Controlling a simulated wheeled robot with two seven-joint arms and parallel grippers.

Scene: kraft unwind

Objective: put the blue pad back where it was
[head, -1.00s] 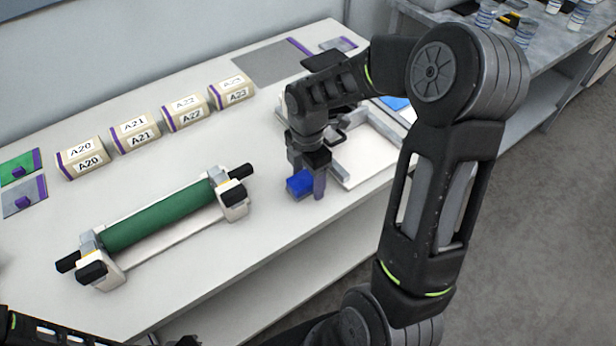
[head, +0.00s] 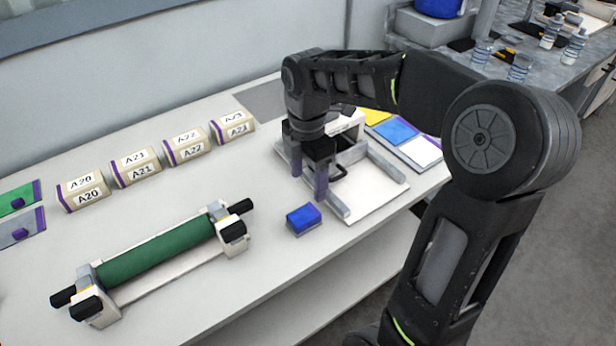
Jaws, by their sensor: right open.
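The blue pad (head: 303,219) is a small blue block that lies on the white table, just in front of a white tray-like fixture. My right gripper (head: 308,188) has purple fingertips and points down. It is open and empty, above and behind the blue pad, beside the left edge of the white fixture (head: 365,200). A gap shows between the fingers and the pad. A flat blue square (head: 394,130) lies between a yellow one and a white one at the right back of the table. My left gripper is not in view.
A green roller (head: 155,249) in a white stand lies at the front left. A row of labelled boxes (head: 136,166), A20 to A23, stands behind it. Green and grey cards with purple knobs lie at the far left. The table's middle (head: 250,180) is clear.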

